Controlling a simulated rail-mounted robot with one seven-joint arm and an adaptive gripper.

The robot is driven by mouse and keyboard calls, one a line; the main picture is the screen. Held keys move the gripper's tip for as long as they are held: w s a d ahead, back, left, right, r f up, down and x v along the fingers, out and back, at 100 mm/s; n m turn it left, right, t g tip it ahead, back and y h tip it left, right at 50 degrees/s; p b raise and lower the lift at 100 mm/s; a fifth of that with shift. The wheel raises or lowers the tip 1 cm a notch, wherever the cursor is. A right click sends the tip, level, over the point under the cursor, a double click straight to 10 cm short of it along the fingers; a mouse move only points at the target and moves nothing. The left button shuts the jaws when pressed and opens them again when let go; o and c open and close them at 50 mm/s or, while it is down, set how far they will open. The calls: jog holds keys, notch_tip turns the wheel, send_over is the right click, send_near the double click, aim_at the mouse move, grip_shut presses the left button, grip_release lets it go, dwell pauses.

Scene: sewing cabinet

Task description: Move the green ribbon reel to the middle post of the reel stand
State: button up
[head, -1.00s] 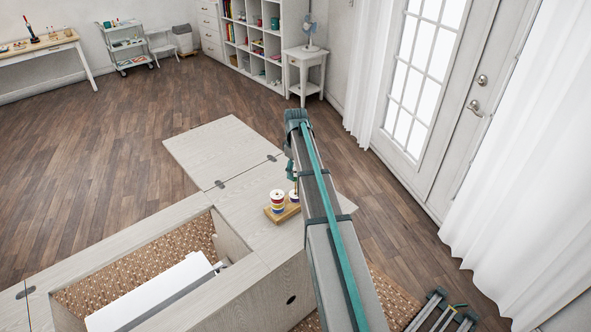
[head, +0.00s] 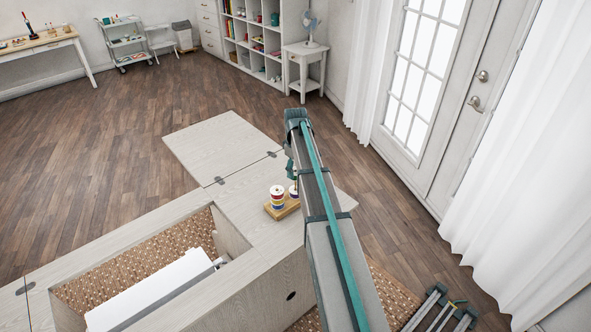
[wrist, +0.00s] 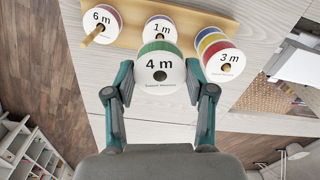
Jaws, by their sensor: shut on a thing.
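The green ribbon reel (wrist: 158,84), with a white face marked "4 m", is held in my gripper (wrist: 158,70), a finger on each side. The wooden reel stand (wrist: 205,23) is behind it in the wrist view. A "1 m" purple reel (wrist: 161,25) is at the stand's middle and is partly covered by the green reel. A "6 m" reel (wrist: 101,20) is on the left post. I cannot tell whether the green reel touches the reel below it. In the head view the stand (head: 271,214) is on the cabinet top, and my arm hides its right part.
A stack of reels ending in the "3 m" reel (wrist: 224,60) is at the stand's right, close to my right finger. The cabinet (head: 250,215) has an open well with a white machine (head: 155,290) to the left of the stand. A hinged leaf (head: 215,145) extends behind.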

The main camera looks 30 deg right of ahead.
jog(key=shift+f+b, duration=0.6)
jog(key=shift+f, duration=0.85)
jog(key=o, duration=1.1)
notch_tip(320, 180, up, 12)
jog(key=shift+r, duration=0.1)
dwell(0.3)
